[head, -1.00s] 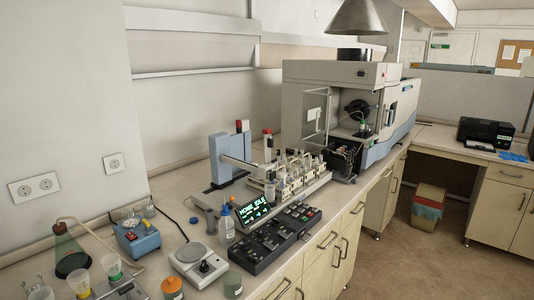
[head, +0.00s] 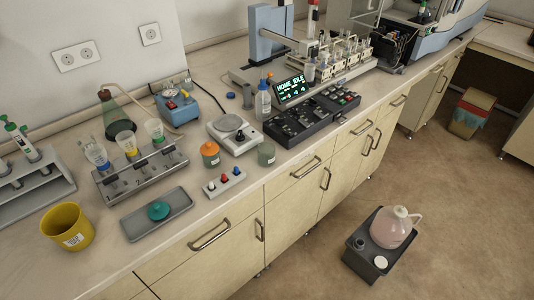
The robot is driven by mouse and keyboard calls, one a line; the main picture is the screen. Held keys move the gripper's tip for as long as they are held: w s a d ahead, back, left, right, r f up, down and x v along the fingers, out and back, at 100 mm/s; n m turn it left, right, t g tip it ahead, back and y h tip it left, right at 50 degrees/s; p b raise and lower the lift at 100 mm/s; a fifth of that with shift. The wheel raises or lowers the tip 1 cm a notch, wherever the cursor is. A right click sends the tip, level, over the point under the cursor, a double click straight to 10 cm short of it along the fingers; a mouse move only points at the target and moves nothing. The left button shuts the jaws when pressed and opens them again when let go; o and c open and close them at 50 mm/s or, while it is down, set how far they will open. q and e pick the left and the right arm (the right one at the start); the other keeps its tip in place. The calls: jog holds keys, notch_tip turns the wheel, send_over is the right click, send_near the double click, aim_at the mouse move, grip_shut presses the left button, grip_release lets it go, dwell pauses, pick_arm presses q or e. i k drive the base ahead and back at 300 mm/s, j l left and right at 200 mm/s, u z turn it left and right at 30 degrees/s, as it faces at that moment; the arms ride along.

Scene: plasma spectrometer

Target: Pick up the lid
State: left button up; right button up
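Several things here could be the lid, and I cannot tell for sure which one the task means. A small round teal cap-like piece (head: 158,210) lies on a grey rectangular tray (head: 178,213) near the counter's front edge. A jar with an orange top (head: 209,149) stands to the right of the tray, farther back. A flat white disc (head: 380,262) rests on a dark grey bin (head: 357,262) on the floor, beside a jug of pinkish liquid (head: 393,230). Neither of my grippers shows in the head view.
A yellow bucket (head: 68,230) stands left of the tray. Behind the tray are a rack with three cups (head: 140,175) and a flask (head: 115,118). A white plate device (head: 235,132) and black control panel (head: 312,118) stand to the right.

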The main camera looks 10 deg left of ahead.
aim_at(159, 211)
jog(key=j+u, duration=0.1)
jog(key=u, duration=1.05)
jog(key=k+j, duration=0.05)
